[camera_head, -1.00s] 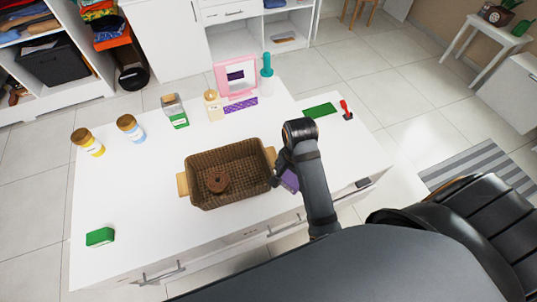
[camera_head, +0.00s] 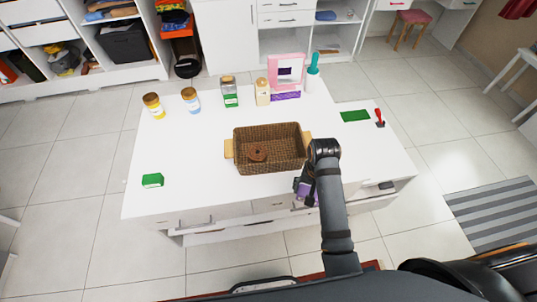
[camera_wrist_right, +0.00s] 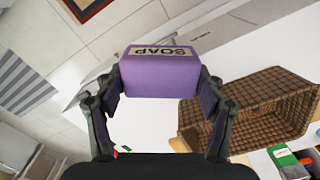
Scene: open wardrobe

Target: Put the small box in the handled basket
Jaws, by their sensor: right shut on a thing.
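The small box is purple and labelled SOAP; it fills the middle of the right wrist view (camera_wrist_right: 160,82). My right gripper (camera_wrist_right: 160,95) is shut on it, one finger at each side. In the head view the right gripper (camera_head: 306,184) and the partly hidden box (camera_head: 308,200) are just outside the near right corner of the basket, by the table's front edge. The brown woven handled basket (camera_head: 272,166) stands upright on the white table, with a wooden handle at each side. It also shows at the right in the wrist view (camera_wrist_right: 250,110). My left gripper is not in view.
A round brown thing (camera_head: 257,152) lies in the basket. A green box (camera_head: 152,180) is on the table's left. Jars (camera_head: 153,106), bottles and a pink frame (camera_head: 286,70) line the back. Drawers (camera_head: 213,222) are in front.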

